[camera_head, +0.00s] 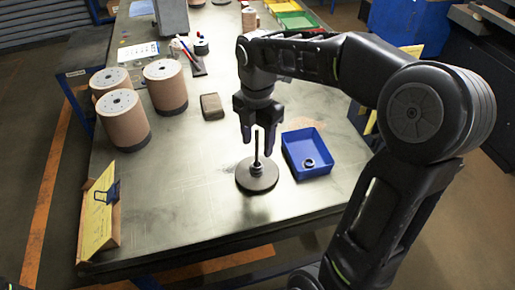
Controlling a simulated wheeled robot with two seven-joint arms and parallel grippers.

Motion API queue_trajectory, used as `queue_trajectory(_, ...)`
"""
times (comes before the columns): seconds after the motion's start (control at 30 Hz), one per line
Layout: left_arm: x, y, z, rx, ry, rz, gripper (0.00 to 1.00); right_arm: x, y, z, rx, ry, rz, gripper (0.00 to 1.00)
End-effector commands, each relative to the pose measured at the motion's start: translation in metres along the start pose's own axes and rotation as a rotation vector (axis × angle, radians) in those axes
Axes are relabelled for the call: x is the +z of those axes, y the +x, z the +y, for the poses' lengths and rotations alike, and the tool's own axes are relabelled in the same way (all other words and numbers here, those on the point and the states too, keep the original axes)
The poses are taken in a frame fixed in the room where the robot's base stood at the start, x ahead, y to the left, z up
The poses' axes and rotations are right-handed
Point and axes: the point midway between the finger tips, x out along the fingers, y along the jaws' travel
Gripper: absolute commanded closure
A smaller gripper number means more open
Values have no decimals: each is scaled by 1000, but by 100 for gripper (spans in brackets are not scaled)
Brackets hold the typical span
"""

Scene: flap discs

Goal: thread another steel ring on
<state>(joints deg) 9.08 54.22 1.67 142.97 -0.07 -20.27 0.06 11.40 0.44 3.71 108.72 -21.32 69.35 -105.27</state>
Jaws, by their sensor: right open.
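A dark round disc (257,181) lies on the table with a thin upright rod (257,150) at its middle. Something ring-like sits low around the rod; how many rings it is, I cannot tell. A steel ring (309,163) lies in a blue tray (291,148) just right of the disc. My right gripper (260,147) points down over the rod, its fingers apart on either side of the rod's upper part. I see no ring between its fingers. My left gripper is not in view.
Several brown rolls (165,86) stand at the left of the table (190,210). A brown block (211,106) lies behind the gripper. A yellow card on a stand (100,210) is at the front left edge. Green and red trays (297,20) are at the back.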

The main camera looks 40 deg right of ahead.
Motion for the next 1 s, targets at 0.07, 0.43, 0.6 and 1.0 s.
queue_trajectory(0.07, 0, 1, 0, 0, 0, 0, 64, 0, -14, 0, 3, 0, 0, 49)
queue_trajectory(0.43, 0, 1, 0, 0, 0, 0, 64, -1, -40, 0, 0, 0, 1, 49)
queue_trajectory(0.6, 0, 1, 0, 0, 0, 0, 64, 0, -40, 0, 0, 0, 1, 49)
queue_trajectory(1.0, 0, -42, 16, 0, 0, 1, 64, 0, -92, 0, 1, 0, 1, 49)
